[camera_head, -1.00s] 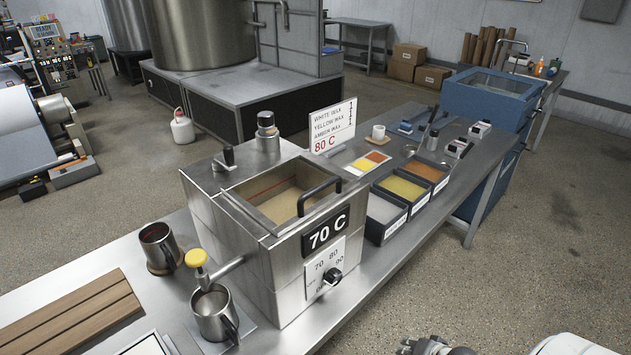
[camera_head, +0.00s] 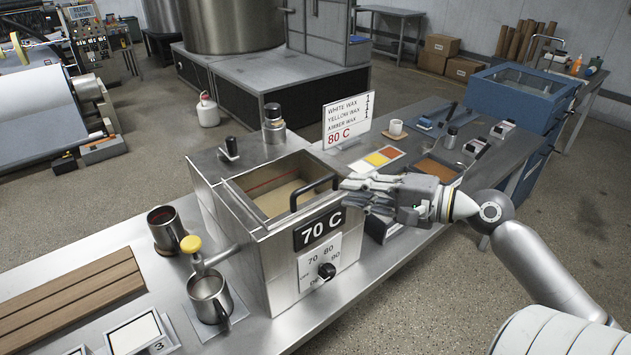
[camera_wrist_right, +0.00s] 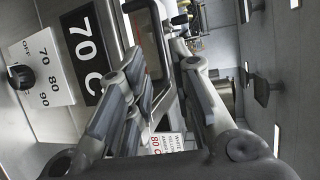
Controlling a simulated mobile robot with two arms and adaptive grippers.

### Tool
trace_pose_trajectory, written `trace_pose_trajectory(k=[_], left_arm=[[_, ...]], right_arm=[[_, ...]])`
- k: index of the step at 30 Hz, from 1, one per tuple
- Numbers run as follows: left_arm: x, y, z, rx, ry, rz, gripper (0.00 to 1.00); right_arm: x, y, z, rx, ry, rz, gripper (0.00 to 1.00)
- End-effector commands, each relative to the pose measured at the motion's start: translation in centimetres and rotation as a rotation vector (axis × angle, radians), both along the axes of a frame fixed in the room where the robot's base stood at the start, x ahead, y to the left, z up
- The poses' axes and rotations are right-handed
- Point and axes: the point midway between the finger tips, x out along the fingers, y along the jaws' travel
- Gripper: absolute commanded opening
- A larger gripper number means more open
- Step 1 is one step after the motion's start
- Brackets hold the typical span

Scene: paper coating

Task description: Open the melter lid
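The steel melter (camera_head: 240,245) stands on the bench with a "70 C" display and a dial on its front. Its lid (camera_head: 245,207) lies flat on top, and a tan interior shows within its frame. The black lid handle (camera_head: 313,190) is at the lid's right side; it also shows in the right wrist view (camera_wrist_right: 156,40). My right gripper (camera_head: 350,193) reaches in from the right, with its fingertips close to the handle. In the wrist view its fingers (camera_wrist_right: 160,70) are apart, with nothing clearly held. Contact with the handle cannot be told. My left gripper is out of view.
A steel cup (camera_head: 210,298) sits below the yellow-knobbed tap (camera_head: 191,244). Another cup (camera_head: 164,229) stands left of the melter. A wax sign (camera_head: 347,118) stands behind my gripper, which partly hides the wax bins (camera_head: 437,168). The floor at front right is clear.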

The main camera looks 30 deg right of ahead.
Motion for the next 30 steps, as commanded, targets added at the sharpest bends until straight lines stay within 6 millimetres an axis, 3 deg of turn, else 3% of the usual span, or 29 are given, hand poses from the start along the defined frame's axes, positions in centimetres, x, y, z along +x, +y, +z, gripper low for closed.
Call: trace_pose_trajectory(k=[18, 30], left_arm=[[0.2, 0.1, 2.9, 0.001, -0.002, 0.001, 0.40], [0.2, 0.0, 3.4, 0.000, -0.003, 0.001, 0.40]], right_arm=[[6.6, 3.3, -1.0, -0.001, -0.001, -0.002, 0.21], [8.1, 4.1, -1.7, -0.004, 0.000, -0.002, 0.21]])
